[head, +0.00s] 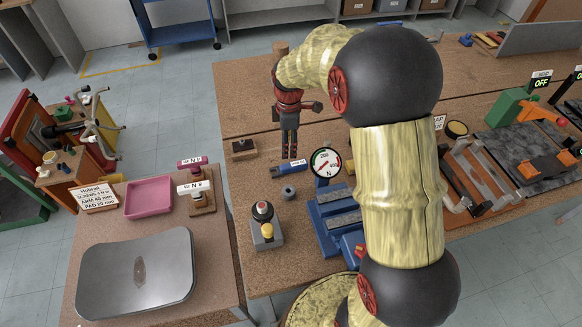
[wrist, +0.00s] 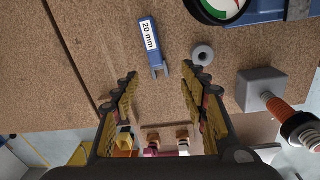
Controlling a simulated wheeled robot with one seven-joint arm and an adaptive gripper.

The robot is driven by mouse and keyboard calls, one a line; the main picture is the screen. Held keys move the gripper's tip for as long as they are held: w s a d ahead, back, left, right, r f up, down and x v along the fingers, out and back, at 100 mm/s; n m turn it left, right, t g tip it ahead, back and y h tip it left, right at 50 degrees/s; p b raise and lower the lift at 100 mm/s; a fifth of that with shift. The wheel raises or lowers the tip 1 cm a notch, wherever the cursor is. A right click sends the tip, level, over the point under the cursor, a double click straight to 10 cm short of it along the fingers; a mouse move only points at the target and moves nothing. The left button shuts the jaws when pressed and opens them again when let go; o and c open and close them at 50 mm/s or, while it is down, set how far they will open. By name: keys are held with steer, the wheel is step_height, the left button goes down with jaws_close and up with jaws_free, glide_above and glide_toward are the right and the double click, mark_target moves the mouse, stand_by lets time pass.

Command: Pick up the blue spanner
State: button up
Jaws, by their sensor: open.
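The blue spanner (head: 290,169) lies flat on the brown bench, left of a round dial gauge. In the wrist view the spanner (wrist: 151,42) carries a white "20 mm" label, and its forked end points toward my gripper. My gripper (head: 290,154) hangs above the bench close to the spanner in the head view. In the wrist view my gripper (wrist: 159,75) is open and empty, with the forked end between or just beyond the fingertips. I cannot tell how high the fingertips are above the spanner.
A grey ring (wrist: 202,54) lies close right of the spanner. The gauge (head: 325,163) and blue vice (head: 336,222) stand to the right. A small brown block (head: 243,149) lies to the left. A bench seam (wrist: 65,68) runs left of the spanner.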

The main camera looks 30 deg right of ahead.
steer(key=n, duration=0.2)
glide_above(291, 165)
steer(key=shift+g, duration=0.4)
step_height(291, 165, down, 7)
steer(key=shift+w+r, duration=0.1)
steer(key=shift+w, duration=0.05)
steer(key=shift+f+b, duration=0.95)
steer(key=shift+f, duration=2.95)
steer(key=shift+c, duration=0.8)
jaws_close()
